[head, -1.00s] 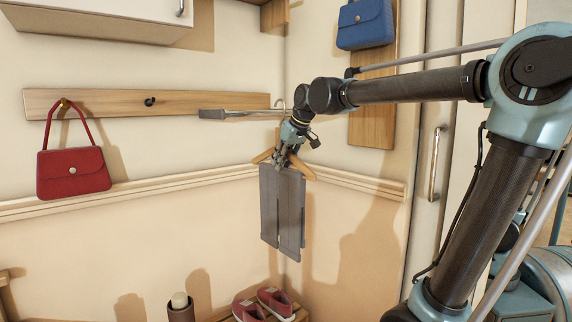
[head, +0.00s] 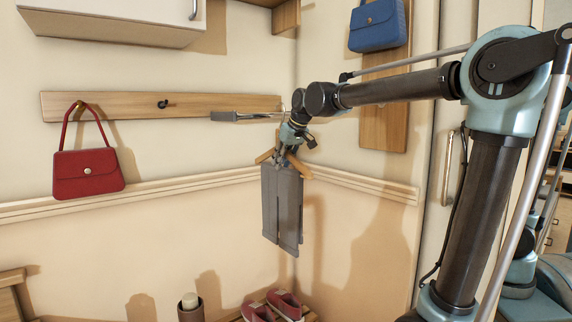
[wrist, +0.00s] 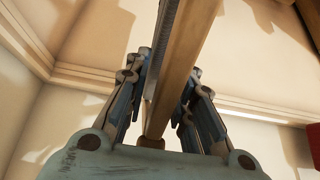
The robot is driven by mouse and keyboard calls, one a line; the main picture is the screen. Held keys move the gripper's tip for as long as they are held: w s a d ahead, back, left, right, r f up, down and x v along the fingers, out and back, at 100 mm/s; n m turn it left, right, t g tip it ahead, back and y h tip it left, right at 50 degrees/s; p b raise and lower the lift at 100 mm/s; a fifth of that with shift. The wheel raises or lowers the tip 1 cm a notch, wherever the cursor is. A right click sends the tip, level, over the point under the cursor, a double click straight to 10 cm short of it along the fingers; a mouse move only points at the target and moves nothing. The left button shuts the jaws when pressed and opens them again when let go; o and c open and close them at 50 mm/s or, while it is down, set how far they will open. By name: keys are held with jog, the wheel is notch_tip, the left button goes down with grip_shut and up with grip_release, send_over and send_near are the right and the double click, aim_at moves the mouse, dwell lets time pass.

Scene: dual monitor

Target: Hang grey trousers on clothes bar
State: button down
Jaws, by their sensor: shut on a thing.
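The grey trousers (head: 282,212) hang down from a wooden hanger (head: 304,172) below my gripper (head: 288,158) in the head view. My gripper is shut on the hanger; in the wrist view the hanger's wooden bar (wrist: 187,60) runs between its fingers (wrist: 160,95). A strip of grey cloth (wrist: 161,45) lies along that wood. The thin metal clothes bar (head: 255,116) is at the wall, just above and left of my gripper. The hanger's hook (head: 284,108) shows near the bar's right end, partly behind my wrist. I cannot tell whether they touch.
A red handbag (head: 88,172) hangs on the wooden wall rail (head: 120,105), left of an empty dark hook (head: 163,104). A blue bag (head: 378,25) hangs on a wooden panel (head: 383,125) at right. Red shoes (head: 285,303) and a brown container (head: 190,312) stand below.

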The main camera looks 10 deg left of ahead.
jog(key=shift+w+a+f, duration=0.55)
jog(key=shift+w+a, duration=0.15)
jog(key=shift+a, duration=0.1)
jog(key=shift+w+a+f, duration=0.5)
jog(key=shift+w+a, duration=0.15)
jog(key=shift+a, duration=0.15)
jog(key=c, duration=1.3)
grip_release()
